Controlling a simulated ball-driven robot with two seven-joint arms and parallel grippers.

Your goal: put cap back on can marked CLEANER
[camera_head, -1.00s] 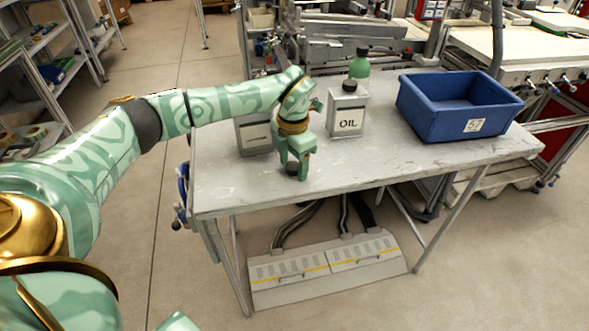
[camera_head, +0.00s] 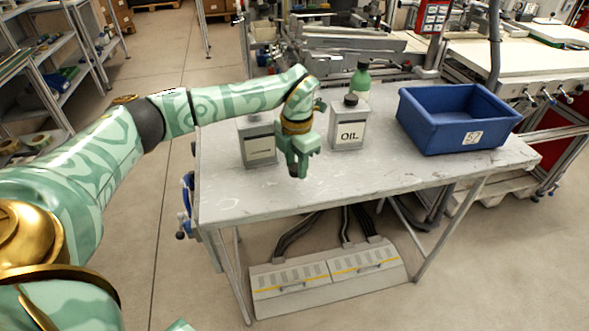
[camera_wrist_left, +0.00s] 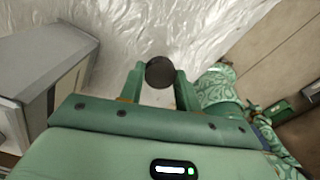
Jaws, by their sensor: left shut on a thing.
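My left gripper (camera_head: 297,168) is shut on a small round black cap (camera_wrist_left: 160,72), which sits between the fingertips in the left wrist view. In the head view the cap (camera_head: 295,173) shows dark under the fingers, above the table's front part. The grey can with a pale label (camera_head: 260,151), its print too small to read here, stands upright just behind and left of the gripper. My arm partly hides its top. A grey can marked OIL (camera_head: 348,136) stands behind and right of the gripper with a black cap on it. My right gripper is not in view.
A green bottle (camera_head: 360,82) stands behind the OIL can. A grey can (camera_wrist_left: 35,75) is close on the left in the wrist view.

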